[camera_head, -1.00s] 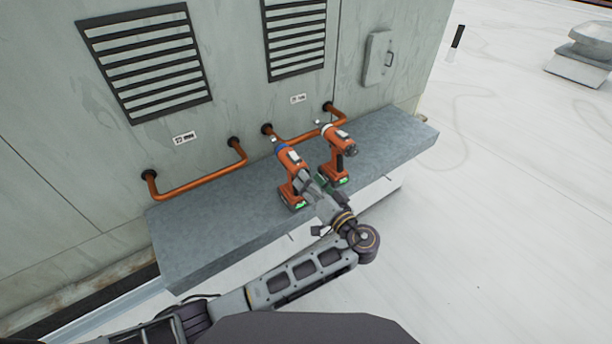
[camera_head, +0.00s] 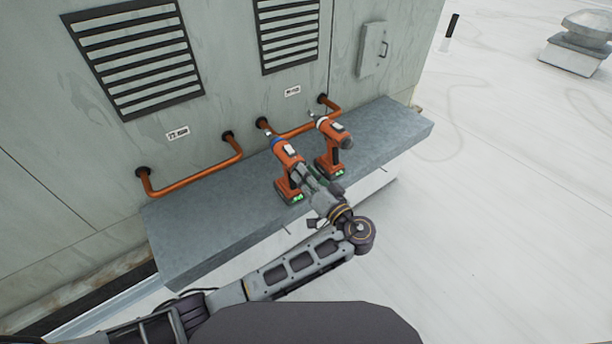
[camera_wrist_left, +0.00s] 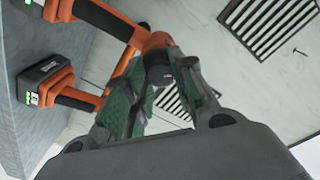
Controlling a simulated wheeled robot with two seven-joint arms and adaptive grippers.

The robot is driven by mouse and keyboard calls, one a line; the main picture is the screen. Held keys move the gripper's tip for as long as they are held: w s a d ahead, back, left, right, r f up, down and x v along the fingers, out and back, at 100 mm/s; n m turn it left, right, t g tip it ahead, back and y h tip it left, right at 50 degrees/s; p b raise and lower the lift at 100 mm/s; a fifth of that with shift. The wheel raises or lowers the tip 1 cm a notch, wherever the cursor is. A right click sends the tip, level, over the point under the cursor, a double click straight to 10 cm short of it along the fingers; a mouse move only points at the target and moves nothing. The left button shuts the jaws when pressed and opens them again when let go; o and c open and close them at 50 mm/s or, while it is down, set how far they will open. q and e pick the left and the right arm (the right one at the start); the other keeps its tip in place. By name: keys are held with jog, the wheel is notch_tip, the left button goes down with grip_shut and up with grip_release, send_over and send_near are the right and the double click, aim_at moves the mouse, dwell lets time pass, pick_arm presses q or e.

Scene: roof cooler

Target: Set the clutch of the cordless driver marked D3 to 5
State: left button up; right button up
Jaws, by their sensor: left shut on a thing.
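Two orange cordless drivers stand upright on a grey ledge (camera_head: 195,235), noses toward the wall. The left driver (camera_head: 289,173) has a blue ring near its nose; the right driver (camera_head: 327,160) has a white ring. No D3 mark or clutch number is readable. My left gripper (camera_head: 303,172) is at the rear of the left driver. In the left wrist view my gripper's green-padded fingers (camera_wrist_left: 160,74) are closed about the dark rear end of an orange driver (camera_wrist_left: 85,100), apparently the left one. The fingers partly hide the contact. My right gripper is out of view.
Orange pipes (camera_head: 195,182) run along the wall just behind the ledge. Two small labels are on the wall, too small to read. Louvred vents (camera_head: 138,60) are above. The ledge is bare left of the drivers and at its right end.

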pick_arm(q)
jog(key=shift+m, duration=0.5)
jog(key=m+p, duration=0.1)
jog(key=m, duration=2.1)
jog(key=shift+f, duration=0.15)
dwell(0.3)
jog(key=shift+m, duration=0.4)
jog(key=o, duration=1.1)
jog(key=shift+n, duration=0.6)
